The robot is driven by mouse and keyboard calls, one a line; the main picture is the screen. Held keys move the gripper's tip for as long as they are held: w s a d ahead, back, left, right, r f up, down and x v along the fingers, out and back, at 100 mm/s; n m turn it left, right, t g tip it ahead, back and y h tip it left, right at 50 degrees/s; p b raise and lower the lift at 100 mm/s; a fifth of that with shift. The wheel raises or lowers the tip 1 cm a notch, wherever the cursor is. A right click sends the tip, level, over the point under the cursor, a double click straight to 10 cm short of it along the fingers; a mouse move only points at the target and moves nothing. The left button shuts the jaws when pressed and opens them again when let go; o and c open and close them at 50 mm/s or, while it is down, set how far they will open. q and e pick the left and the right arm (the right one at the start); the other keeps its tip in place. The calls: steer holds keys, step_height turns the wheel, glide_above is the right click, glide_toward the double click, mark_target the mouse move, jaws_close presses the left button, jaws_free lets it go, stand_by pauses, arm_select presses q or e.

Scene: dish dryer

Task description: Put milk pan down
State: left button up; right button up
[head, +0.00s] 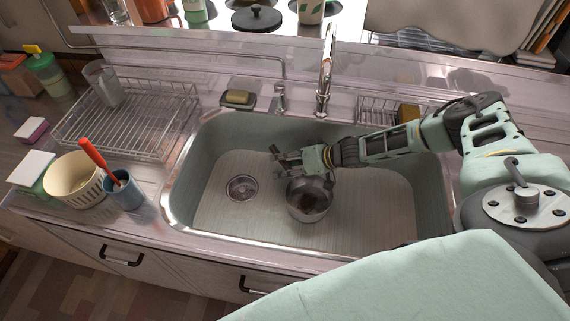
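The milk pan (309,205) is a small round metal pan with a dark patch inside. It is in the sink (248,212), a little right of the drain, and looks upright. I cannot tell for sure whether its base touches the sink floor. My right gripper (283,161) is at the pan's far side, by its upper rim. Its fingers point left and look spread apart. The gripper hides part of the pan's far edge, and no handle shows clearly. My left gripper is not in view.
A faucet (327,70) stands behind the sink. A wire dish rack (127,122) is on the left counter, with a cream colander (75,182) and a blue cup (125,193) in front of it. The sink's left half around the drain (242,188) is clear.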

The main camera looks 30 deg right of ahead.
steer(key=shift+d+r, duration=0.1)
steer(key=shift+r, duration=0.05)
steer(key=p+v, duration=0.1)
steer(key=v, duration=1)
steer(key=shift+s+d+r+p, duration=0.2)
steer(key=shift+s+p, duration=0.1)
steer(key=shift+p, duration=0.1)
